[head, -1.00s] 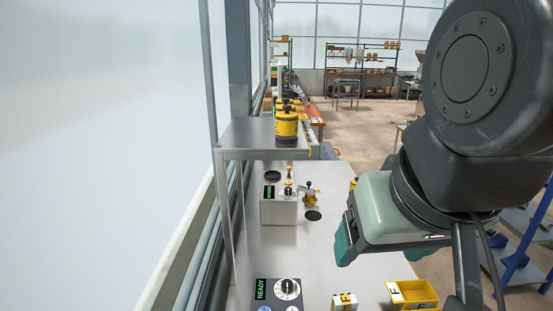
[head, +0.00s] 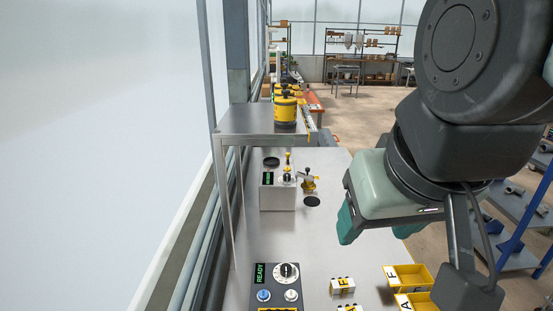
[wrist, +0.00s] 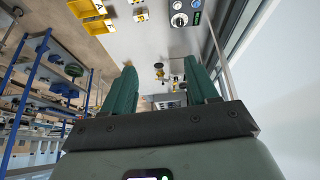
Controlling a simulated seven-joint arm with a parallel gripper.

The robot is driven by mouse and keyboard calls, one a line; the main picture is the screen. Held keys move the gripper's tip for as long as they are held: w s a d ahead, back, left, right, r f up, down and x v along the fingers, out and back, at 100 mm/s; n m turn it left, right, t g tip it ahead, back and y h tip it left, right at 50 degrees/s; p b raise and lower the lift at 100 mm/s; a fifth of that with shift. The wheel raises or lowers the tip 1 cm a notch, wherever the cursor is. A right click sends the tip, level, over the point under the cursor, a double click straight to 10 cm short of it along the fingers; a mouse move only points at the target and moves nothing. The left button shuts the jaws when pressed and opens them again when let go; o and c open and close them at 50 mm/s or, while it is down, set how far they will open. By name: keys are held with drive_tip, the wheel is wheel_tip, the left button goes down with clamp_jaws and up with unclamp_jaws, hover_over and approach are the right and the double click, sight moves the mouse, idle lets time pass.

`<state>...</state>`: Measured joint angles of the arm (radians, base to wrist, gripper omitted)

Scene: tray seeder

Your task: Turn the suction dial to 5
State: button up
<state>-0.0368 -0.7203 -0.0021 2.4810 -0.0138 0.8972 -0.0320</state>
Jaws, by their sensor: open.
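A round white dial with a dark centre (head: 286,272) sits on a dark control panel (head: 262,290) at the bottom of the head view, beside a green READY display (head: 260,273). A second, smaller dial (head: 287,178) is on a grey box (head: 277,197) farther back. Neither dial's setting is readable, and I cannot tell which is the suction dial. The nearer dial also shows at the top of the wrist view (wrist: 180,20). My gripper (head: 346,222) is above the bench's right side, right of and apart from both dials. Its teal fingers (wrist: 160,68) are open and empty.
A blue button (head: 264,295) and a white one (head: 291,295) lie below the nearer dial. Yellow bins (head: 408,277) and small labelled blocks (head: 342,286) stand to the right. A raised shelf (head: 240,122) holds a yellow canister (head: 285,110). The mid-bench (head: 310,245) is clear.

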drive_tip(key=w+a+f+n+g, duration=0.1)
drive_tip(key=w+n, duration=0.3)
drive_tip(key=w, duration=0.4)
drive_tip(key=n+g, duration=0.5)
drive_tip(key=n, duration=1.1)
hover_over(286, 267)
wheel_tip(286, 267, down, 26)
wheel_tip(286, 267, down, 11)
drive_tip(key=shift+r, duration=0.1)
drive_tip(key=shift+c, duration=0.4)
drive_tip(key=c, duration=1)
